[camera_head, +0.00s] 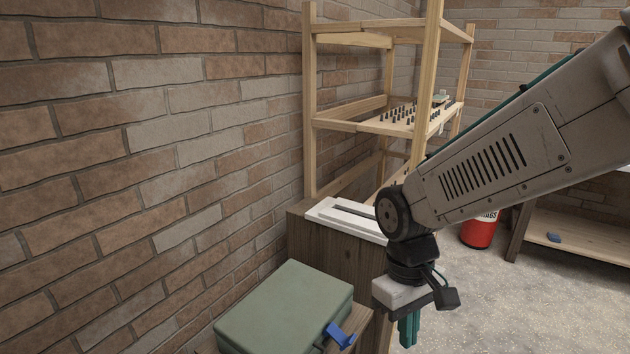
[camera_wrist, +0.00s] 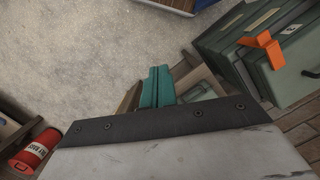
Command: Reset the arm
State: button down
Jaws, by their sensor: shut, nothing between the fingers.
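My arm reaches in from the right in the head view and bends down at the wrist. My gripper (camera_head: 408,330) has teal fingers that point down, close together, beside the wooden cabinet. In the wrist view my gripper (camera_wrist: 157,86) shows its two teal fingers side by side with nothing between them. The fingers' lower ends are cut off or close to the frame's bottom edge in the head view.
A green case (camera_head: 285,310) with a blue latch (camera_head: 340,335) lies at the bottom, left of my gripper. A white-topped wooden cabinet (camera_head: 335,265) and wooden shelf rack (camera_head: 310,100) stand behind. A red canister (camera_head: 480,232) stands right.

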jog(key=s+d+r+m+t, duration=0.3)
jog(key=s+d+r+m, duration=0.2)
jog(key=s+d+r, duration=0.6)
jog(key=shift+s+d+m+y, duration=0.3)
jog(key=shift+s+y, duration=0.05)
jog(key=shift+y, duration=0.05)
jog(key=shift+r, duration=0.1)
dwell(0.3)
